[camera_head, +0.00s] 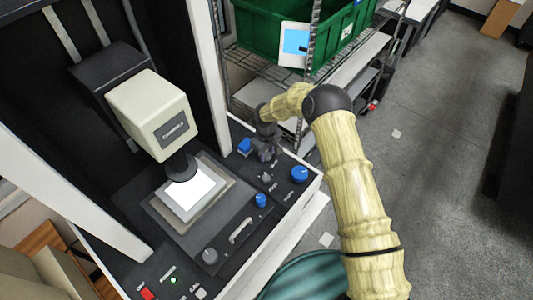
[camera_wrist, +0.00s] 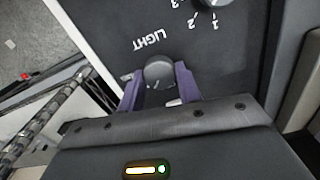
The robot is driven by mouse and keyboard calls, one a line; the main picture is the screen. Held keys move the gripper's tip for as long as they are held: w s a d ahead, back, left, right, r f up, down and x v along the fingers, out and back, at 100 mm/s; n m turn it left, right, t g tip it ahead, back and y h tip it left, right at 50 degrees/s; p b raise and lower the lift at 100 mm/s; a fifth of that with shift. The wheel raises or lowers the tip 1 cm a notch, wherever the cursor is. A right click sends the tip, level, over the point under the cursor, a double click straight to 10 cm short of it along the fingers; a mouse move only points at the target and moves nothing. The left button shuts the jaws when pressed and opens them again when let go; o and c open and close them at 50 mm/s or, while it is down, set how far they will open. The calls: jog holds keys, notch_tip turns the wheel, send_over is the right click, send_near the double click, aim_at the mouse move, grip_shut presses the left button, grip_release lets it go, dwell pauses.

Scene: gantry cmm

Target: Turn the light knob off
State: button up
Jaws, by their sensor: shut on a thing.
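The light knob (camera_wrist: 159,70) is a round grey knob beside the word LIGHT on the black panel in the wrist view. My gripper (camera_wrist: 159,82) has one purple finger on each side of the knob and is shut on it. A pale pointer mark shows near the right finger. In the head view my gripper (camera_head: 265,150) is down at the panel's back right corner and hides the knob. The stage plate (camera_head: 189,193) under the measuring head glows bright white.
Blue knobs (camera_head: 299,174) (camera_head: 260,200) and a grey knob (camera_head: 210,256) stand on the panel. A numbered knob (camera_wrist: 208,3) is near the light knob. The cream measuring head (camera_head: 150,115) stands left. A wire shelf with a green bin (camera_head: 265,35) is behind.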

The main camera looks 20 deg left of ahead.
aim_at(267, 155)
jog(key=n+b, duration=0.2)
jog(key=b, duration=0.1)
jog(key=n+b, duration=0.1)
jog(key=n, duration=0.1)
jog(key=shift+f+b, duration=0.25)
jog(key=shift+b, duration=0.05)
jog(key=shift+r+n+b, duration=0.2)
jog(key=shift+n+b, duration=1.05)
jog(key=shift+n, duration=0.95)
jog(key=o, duration=1)
notch_tip(267, 155, up, 18)
jog(key=b, duration=0.4)
jog(key=shift+f, duration=0.25)
jog(key=shift+d, duration=0.1)
